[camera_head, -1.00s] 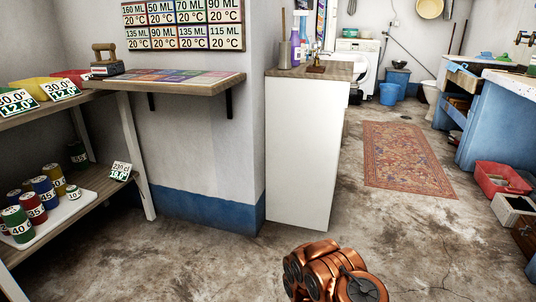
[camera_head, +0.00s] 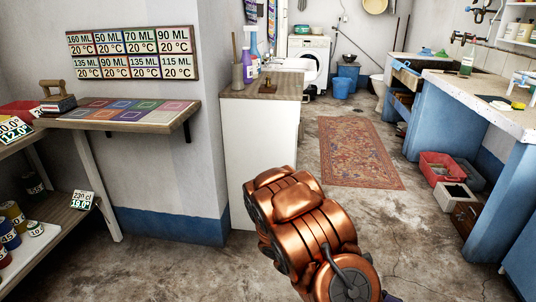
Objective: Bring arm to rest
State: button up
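Part of my copper-coloured arm shows at the bottom centre of the head view, over the concrete floor. It is bent, with rounded joints and a dark grey cap at the lower end. My gripper is not in the frame, so its fingers and anything in them are hidden from me. No part of the arm that shows is seen touching the furniture.
A white cabinet (camera_head: 258,160) stands behind my arm. A wooden wall shelf (camera_head: 120,120) with coloured squares is at left, above a lower shelf of weights. A patterned rug (camera_head: 357,152) lies on open floor. A blue-based stone trough (camera_head: 480,150) and a red crate (camera_head: 440,167) are at right.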

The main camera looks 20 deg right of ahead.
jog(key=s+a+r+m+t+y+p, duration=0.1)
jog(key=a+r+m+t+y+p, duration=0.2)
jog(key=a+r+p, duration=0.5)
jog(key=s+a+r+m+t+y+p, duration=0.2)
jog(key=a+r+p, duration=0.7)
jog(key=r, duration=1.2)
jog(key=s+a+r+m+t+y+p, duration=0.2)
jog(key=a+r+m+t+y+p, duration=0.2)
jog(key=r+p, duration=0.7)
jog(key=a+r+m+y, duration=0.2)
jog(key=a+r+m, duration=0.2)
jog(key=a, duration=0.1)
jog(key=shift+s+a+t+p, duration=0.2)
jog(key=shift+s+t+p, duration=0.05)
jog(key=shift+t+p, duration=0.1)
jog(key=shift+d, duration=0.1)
